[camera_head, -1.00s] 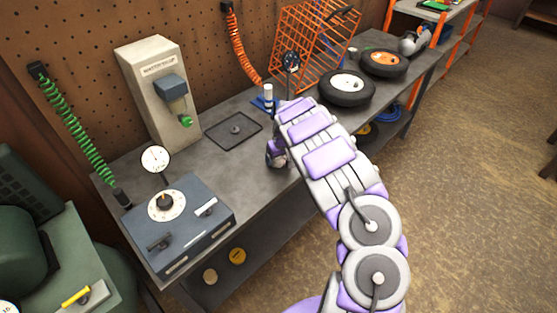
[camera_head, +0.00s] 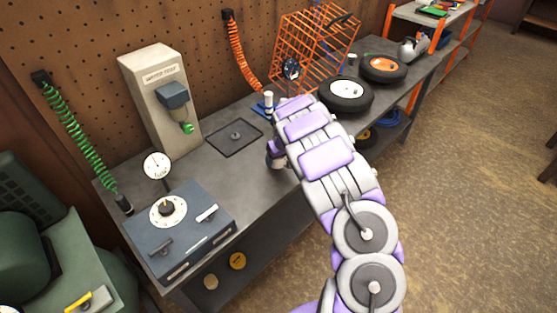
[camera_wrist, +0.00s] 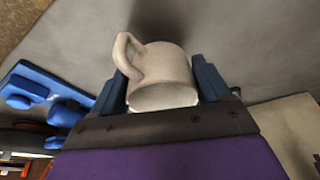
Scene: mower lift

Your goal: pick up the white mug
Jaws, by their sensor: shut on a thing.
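The white mug (camera_wrist: 165,72) shows in the wrist view between the two dark blue fingers of my gripper (camera_wrist: 160,82). My gripper is shut on the mug, with a finger on either side of its body. The mug's handle (camera_wrist: 122,52) points to the upper left, by the left finger. The end of my arm shows there over the workbench (camera_head: 225,175), but the fingertips cannot be made out.
A blue stand (camera_wrist: 35,85) lies left of the mug in the wrist view. On the bench are a water-test dispenser (camera_head: 160,100), a square drain plate (camera_head: 234,137), a blue gauge box (camera_head: 180,225), an orange wire cage (camera_head: 310,50) and a black wheel (camera_head: 346,95).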

